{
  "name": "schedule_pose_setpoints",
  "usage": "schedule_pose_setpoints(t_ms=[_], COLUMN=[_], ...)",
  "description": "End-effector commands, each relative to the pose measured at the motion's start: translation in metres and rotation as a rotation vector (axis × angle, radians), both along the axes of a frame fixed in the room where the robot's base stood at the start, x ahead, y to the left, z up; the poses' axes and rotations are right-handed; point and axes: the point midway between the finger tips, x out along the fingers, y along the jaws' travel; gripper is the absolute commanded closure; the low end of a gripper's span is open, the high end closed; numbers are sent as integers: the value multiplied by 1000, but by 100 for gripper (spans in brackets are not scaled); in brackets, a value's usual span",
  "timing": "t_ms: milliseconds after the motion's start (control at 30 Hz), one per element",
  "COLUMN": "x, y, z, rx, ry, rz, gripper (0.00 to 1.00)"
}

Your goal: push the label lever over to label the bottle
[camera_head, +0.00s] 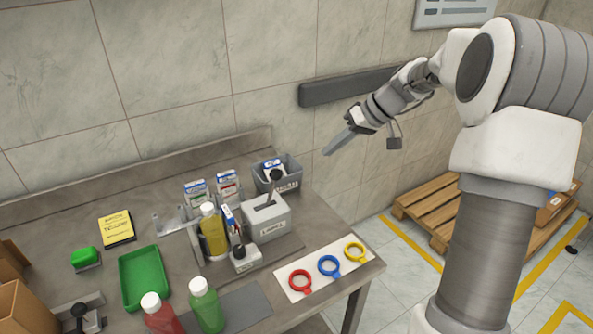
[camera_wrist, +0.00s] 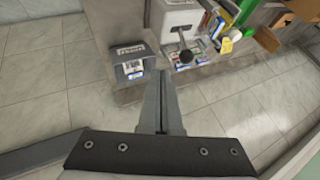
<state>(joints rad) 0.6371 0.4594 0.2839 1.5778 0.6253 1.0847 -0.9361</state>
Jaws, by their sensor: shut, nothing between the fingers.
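The white box marked LABEL (camera_head: 268,225) stands on the bench, with a slot in its top. Its lever, tipped by a black knob (camera_head: 276,174), rises from the slot; in the wrist view the knob (camera_wrist: 186,56) shows too. A bottle of yellow liquid with a white cap (camera_head: 213,235) stands upright just left of the box. I cannot see a label on it. My gripper (camera_head: 328,151) is shut and empty, in the air above and right of the box, apart from the lever; its fingers (camera_wrist: 161,82) also show in the wrist view.
A grey bin (camera_head: 290,181) stands behind the label box. A small white block with a black knob (camera_head: 244,259) sits in front. The air beside my gripper is free.

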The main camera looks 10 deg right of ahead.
Motion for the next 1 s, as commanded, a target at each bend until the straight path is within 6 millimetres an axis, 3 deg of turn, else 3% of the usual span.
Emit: schedule_pose_setpoints(t_ms=[567,1000], x=[6,35], y=[0,47], z=[-9,-76], rx=[8,10], ry=[-8,-5], rz=[-3,-1], gripper=[100,100])
